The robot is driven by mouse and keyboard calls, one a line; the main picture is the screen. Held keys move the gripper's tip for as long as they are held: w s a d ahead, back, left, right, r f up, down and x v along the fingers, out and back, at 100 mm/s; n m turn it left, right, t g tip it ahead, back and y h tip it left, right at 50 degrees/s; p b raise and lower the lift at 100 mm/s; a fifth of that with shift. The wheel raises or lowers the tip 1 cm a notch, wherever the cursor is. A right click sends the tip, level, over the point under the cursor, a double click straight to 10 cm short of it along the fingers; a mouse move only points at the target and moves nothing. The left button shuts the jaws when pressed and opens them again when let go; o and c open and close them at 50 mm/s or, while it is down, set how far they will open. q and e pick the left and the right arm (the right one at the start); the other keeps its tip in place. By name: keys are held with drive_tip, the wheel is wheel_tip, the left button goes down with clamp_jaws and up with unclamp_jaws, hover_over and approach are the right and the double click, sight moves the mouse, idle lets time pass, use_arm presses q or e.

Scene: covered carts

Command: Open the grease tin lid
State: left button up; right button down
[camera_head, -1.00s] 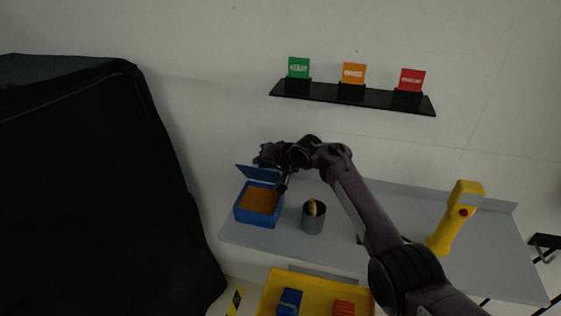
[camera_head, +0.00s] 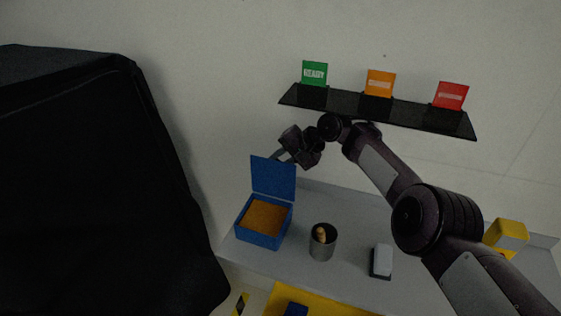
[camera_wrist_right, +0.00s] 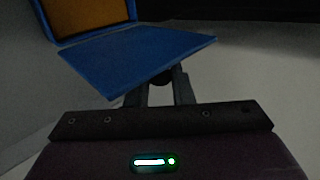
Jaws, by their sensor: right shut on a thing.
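The grease tin is a blue box (camera_head: 262,238) with orange-brown grease (camera_head: 266,216) inside, standing at the left end of the grey shelf. Its blue lid (camera_head: 273,177) stands about upright at the back of the tin, so the tin is open. In the right wrist view the lid (camera_wrist_right: 140,58) lies across the fingers, with the grease (camera_wrist_right: 95,14) beyond it. My right gripper (camera_head: 278,157) is at the lid's upper edge and shut on it; the fingers also show in the wrist view (camera_wrist_right: 165,85). My left gripper is not in view.
A grey cup (camera_head: 322,247) with a brush-like thing stands right of the tin. A grey-white block (camera_head: 381,261) and a yellow tool (camera_head: 506,236) are further right. A black wall shelf (camera_head: 375,108) holds green, orange and red cards. A black cover (camera_head: 100,190) fills the left.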

drive_tip(key=shift+w+r, duration=0.1)
drive_tip(key=shift+w, duration=0.05)
drive_tip(key=c, duration=1.3)
unclamp_jaws()
